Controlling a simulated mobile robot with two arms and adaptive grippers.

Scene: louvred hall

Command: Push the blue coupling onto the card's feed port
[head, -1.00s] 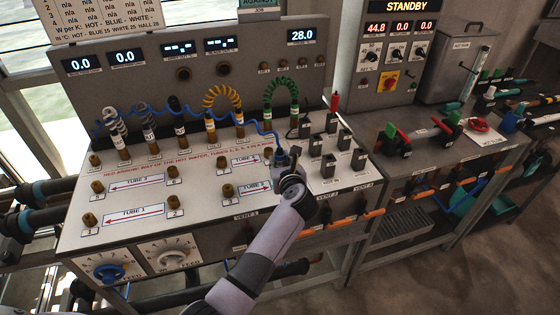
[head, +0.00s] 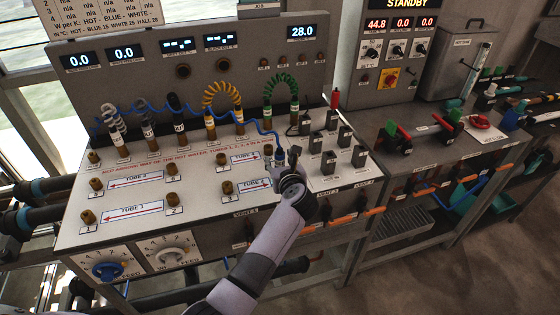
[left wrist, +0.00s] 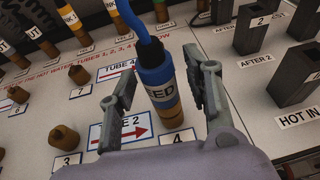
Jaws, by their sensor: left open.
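The blue coupling (left wrist: 158,88), with a white label reading "EED", stands upright at the place marked 4, by the right end of the TUBE 2 label (left wrist: 122,130). A brass section shows below its blue body; how deep it is seated I cannot tell. A blue hose (left wrist: 135,22) leaves its top. My left gripper (head: 284,160) is open around the coupling, one finger on each side, with gaps between fingers and coupling in the left wrist view (left wrist: 165,82). The card (head: 95,14) hangs at the top left in the head view. My right gripper is not in view.
Bare brass port 3 (left wrist: 63,139) stands left of the coupling. Black blocks (left wrist: 291,75) stand close on the right. Yellow (head: 222,84) and green (head: 282,82) coiled hoses rise behind. Two feed knobs (head: 107,270) are on the bench front.

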